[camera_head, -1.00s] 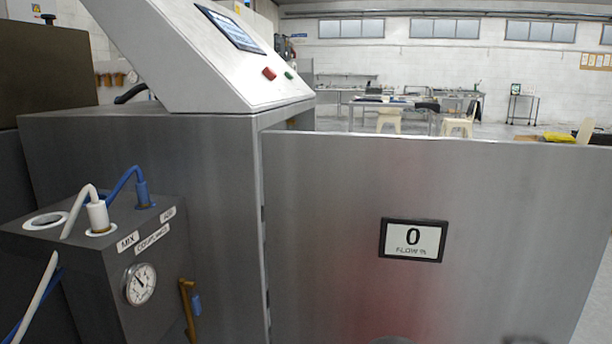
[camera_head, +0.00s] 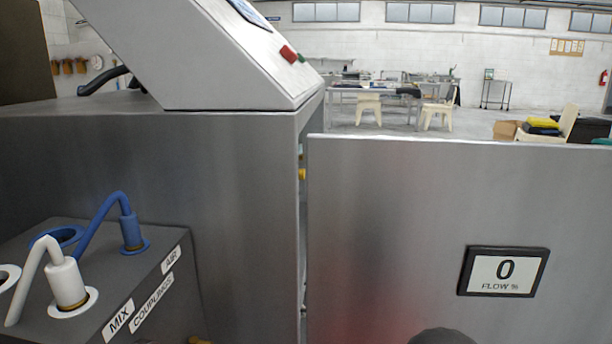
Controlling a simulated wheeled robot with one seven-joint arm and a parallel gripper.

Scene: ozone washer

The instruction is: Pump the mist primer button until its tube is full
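The mist primer button and its tube are not recognisable in this view. The grey washer cabinet (camera_head: 150,155) fills the left side, with a sloped control panel (camera_head: 215,60) on top that carries a red button (camera_head: 288,54). A steel panel (camera_head: 390,220) on the right bears a display (camera_head: 503,271) reading "0 FLOW %". A coupling box at lower left, labelled "MIX", "AIR" and "COUPLINGS" (camera_head: 152,304), holds a white connector (camera_head: 66,283) and a blue connector (camera_head: 131,233). My gripper is not recognisable; a dark rounded shape shows at the bottom edge.
The coupling box juts out in front of the cabinet at lower left. A narrow gap separates the cabinet from the steel panel. Far behind are tables, pale chairs (camera_head: 440,112), a cart (camera_head: 497,90) and boxes (camera_head: 506,130) on open floor.

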